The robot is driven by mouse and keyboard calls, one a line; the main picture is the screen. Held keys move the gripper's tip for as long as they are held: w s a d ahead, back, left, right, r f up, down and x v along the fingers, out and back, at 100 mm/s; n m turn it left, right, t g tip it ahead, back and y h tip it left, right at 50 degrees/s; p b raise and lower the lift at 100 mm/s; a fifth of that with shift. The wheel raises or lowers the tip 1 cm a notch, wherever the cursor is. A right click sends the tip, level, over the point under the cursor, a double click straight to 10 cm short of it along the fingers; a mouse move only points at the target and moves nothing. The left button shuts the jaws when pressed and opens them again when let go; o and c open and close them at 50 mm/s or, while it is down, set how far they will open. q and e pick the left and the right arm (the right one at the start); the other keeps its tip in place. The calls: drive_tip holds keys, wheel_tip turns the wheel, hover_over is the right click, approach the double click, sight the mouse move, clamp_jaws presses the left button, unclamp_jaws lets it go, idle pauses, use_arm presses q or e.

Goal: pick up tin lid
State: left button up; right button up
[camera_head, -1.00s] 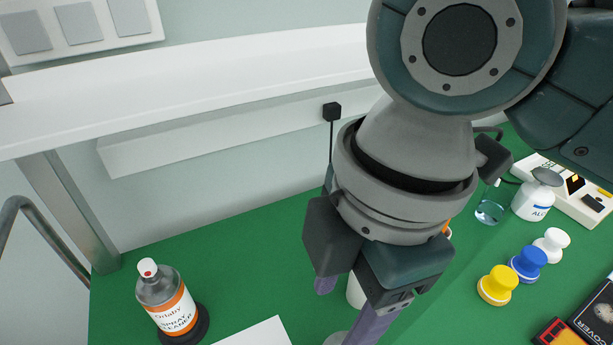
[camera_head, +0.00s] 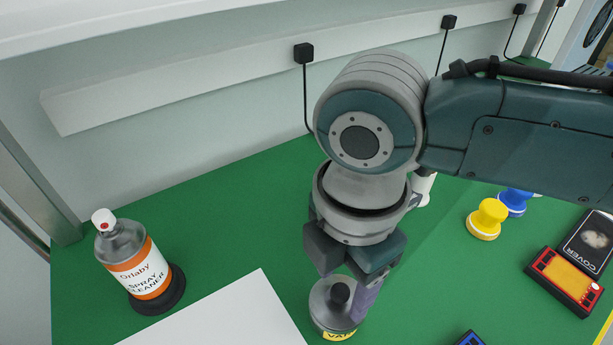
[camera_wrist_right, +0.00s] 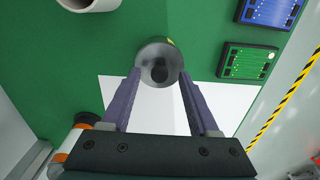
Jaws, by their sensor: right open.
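The tin lid (camera_head: 325,292) is a round grey lid with a black knob, on a tin (camera_head: 340,335) with a yellow label that stands on the green bench. The lid also shows in the right wrist view (camera_wrist_right: 150,57), just beyond and between the fingertips. My right gripper (camera_head: 344,290) is open and empty, pointing down over the lid. Its purple fingers (camera_wrist_right: 159,85) are on either side of the knob in the wrist view. I cannot tell whether they touch the lid. My left gripper is not in view.
A spray cleaner bottle (camera_head: 141,268) stands on a black base at left. White paper (camera_head: 235,315) lies beside the tin. Yellow (camera_head: 486,220) and blue (camera_head: 514,200) knobbed pieces and a red-framed device (camera_head: 562,280) are at right.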

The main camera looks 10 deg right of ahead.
drive_tip(key=shift+f, duration=0.35)
clamp_jaws()
idle(0.3)
